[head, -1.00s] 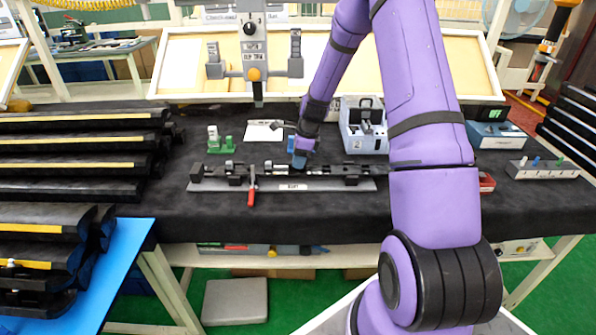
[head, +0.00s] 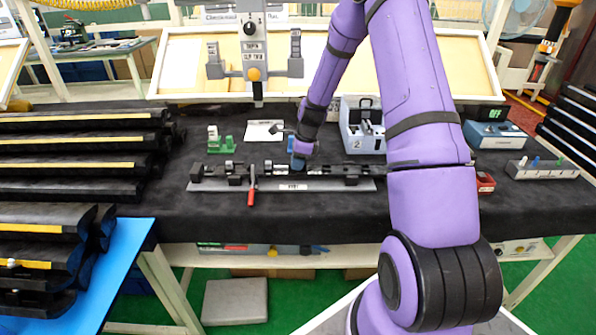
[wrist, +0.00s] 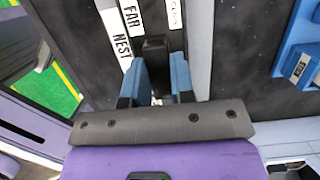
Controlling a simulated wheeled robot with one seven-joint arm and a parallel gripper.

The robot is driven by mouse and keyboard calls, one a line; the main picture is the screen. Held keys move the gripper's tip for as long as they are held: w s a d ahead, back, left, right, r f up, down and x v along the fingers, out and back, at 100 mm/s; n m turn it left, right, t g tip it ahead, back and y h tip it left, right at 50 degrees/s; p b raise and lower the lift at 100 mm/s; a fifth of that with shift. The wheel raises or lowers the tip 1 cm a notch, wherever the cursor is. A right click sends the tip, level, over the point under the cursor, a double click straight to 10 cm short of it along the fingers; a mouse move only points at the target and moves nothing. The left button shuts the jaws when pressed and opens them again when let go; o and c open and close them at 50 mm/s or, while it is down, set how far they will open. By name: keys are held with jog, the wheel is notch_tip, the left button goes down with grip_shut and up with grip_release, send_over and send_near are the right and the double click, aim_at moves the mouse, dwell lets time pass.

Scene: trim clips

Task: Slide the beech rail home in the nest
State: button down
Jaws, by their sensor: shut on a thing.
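The nest is a long grey fixture (head: 345,186) with dark blocks along it and a red-handled clamp (head: 251,185) at its left part. My gripper (head: 299,163) is low over the middle of the fixture, reaching in from the right. In the wrist view its two blue fingers (wrist: 158,80) are shut on a narrow dark piece (wrist: 154,48) that stands up between them. White strips reading FAR and NEST (wrist: 122,35) lie just beyond. No beech-coloured rail can be made out. The fingers and the purple wrist hide the lower part of the held piece.
A small green stand (head: 221,142) and a white card (head: 263,131) lie behind the fixture. A red box (head: 485,182) and a grey holder with pegs (head: 543,171) are at the right. Dark cloth in front is clear.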

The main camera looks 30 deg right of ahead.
jog(key=shift+w+a, duration=0.25)
jog(key=shift+a, duration=0.2)
dwell(0.5)
jog(key=c, duration=0.9)
grip_release()
